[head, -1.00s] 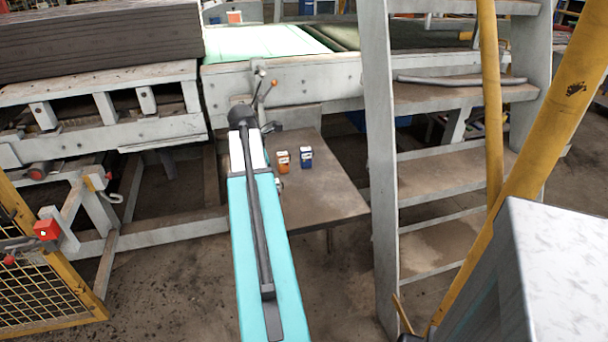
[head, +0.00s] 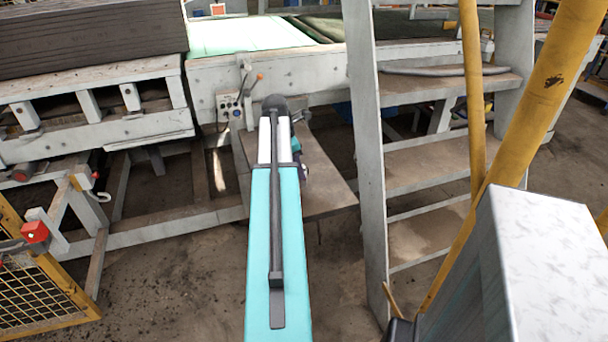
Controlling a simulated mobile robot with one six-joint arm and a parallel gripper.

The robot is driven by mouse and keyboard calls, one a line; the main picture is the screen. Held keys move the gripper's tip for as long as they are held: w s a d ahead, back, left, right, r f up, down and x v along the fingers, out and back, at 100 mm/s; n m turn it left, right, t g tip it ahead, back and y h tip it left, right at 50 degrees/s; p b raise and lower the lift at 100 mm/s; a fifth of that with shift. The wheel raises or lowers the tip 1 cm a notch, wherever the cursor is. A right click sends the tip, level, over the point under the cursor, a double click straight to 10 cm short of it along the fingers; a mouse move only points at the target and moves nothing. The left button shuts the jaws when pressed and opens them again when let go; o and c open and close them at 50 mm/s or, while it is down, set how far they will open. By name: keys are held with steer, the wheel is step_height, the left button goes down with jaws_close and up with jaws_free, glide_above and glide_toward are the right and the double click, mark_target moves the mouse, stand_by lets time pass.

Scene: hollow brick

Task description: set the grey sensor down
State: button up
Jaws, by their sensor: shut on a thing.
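My teal and white arm reaches out over the brown low table (head: 326,190) in the head view. My gripper (head: 303,172) shows only as a small dark part beside the arm's far end, above the table. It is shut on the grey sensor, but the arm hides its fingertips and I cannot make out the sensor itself. I cannot tell the height of the gripper above the table top.
A grey step ladder (head: 365,150) stands right of the table, with yellow rails (head: 530,130). A control box with a lever (head: 230,105) sits behind the table on the conveyor frame (head: 310,70). A yellow mesh guard (head: 40,290) is at lower left.

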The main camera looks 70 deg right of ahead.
steer(key=shift+s+d, duration=0.35)
steer(key=shift+d, duration=0.05)
steer(key=shift+s+d, duration=0.2)
steer(key=shift+p+x, duration=0.3)
steer(key=shift+x, duration=1.6)
steer(key=shift+w+a+f, duration=0.1)
steer(key=shift+w+f, duration=0.05)
steer(key=o, duration=1.1)
steer(key=shift+b+v, duration=0.3)
steer(key=shift+v, duration=5.8)
